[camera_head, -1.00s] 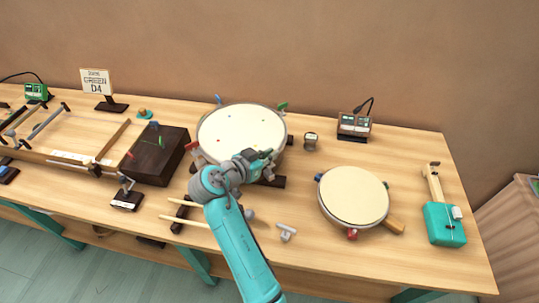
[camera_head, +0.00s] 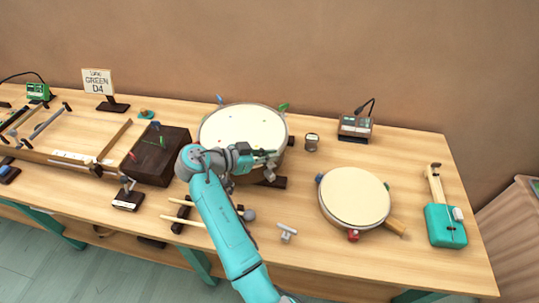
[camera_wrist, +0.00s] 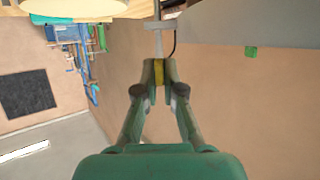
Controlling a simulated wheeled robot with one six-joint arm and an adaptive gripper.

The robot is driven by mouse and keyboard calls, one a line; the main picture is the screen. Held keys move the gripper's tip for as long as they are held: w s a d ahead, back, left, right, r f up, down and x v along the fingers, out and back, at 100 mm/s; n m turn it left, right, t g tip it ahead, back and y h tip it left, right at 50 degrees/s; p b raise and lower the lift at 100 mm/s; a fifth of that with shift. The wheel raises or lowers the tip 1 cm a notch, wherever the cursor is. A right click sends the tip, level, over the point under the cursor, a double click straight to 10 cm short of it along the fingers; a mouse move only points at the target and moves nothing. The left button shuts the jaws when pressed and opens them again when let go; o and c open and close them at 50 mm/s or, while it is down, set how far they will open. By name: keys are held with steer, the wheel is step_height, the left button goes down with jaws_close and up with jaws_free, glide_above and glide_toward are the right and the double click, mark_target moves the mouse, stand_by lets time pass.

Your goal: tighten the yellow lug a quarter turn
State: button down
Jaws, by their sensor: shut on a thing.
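The large drum (camera_head: 243,125) with a cream head stands at the middle back of the bench. A blue lug (camera_head: 220,99) and a green lug (camera_head: 283,107) show on its far rim. My gripper (camera_head: 268,157) is at the drum's near right rim in the head view. In the wrist view my gripper (camera_wrist: 159,84) is shut on the yellow lug (camera_wrist: 159,72), a small yellow piece between the fingertips, below a grey rod. The yellow lug is hidden in the head view behind my gripper.
A smaller drum (camera_head: 354,197) stands to the right, with a T-shaped grey key (camera_head: 287,231) near it. A dark box (camera_head: 157,155) is at the left. Mallets (camera_head: 188,221) lie in front. A meter (camera_head: 355,127) stands at the back.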

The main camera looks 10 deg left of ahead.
steer(key=shift+f, duration=0.15)
steer(key=c, duration=1.3)
jaws_free()
steer(key=v, duration=1.2)
